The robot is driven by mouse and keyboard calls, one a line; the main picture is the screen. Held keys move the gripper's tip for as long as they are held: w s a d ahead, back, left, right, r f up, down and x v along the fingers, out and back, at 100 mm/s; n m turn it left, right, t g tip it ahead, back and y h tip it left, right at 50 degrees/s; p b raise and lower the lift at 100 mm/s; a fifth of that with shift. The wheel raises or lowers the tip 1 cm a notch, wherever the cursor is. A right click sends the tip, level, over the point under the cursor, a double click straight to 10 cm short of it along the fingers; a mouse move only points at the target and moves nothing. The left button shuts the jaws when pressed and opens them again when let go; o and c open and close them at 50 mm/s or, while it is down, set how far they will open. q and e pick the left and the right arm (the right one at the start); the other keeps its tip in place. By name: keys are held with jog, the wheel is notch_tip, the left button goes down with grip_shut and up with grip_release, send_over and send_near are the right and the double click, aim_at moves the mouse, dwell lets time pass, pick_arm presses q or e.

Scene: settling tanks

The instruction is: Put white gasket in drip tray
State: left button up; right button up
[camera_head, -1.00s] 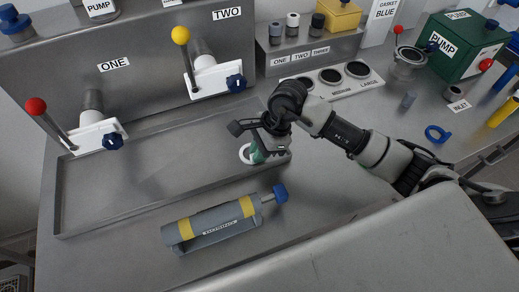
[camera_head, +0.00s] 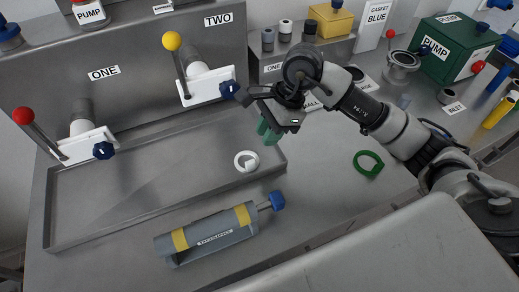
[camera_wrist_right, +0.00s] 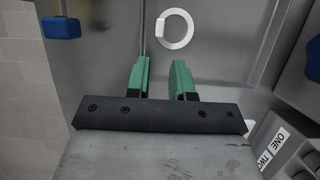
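The white gasket (camera_head: 246,161) is a flat ring with a small tab. It lies inside the grey drip tray (camera_head: 130,190), near the tray's right end, and also shows in the right wrist view (camera_wrist_right: 175,28). My right gripper (camera_head: 268,131) has green fingers. It hangs above and slightly right of the gasket, apart from it. In the right wrist view the fingers (camera_wrist_right: 160,78) are spread with an empty gap, and the gasket is beyond their tips. My left gripper is not in view.
A grey cylinder with yellow bands (camera_head: 208,232) lies in front of the tray. A green ring (camera_head: 368,163) lies on the bench at right. Valves with a red knob (camera_head: 23,115) and a yellow knob (camera_head: 171,41) stand over the tray. A green pump box (camera_head: 455,48) is at the back right.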

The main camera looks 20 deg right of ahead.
jog(key=shift+v, duration=1.6)
jog(key=shift+s, duration=0.1)
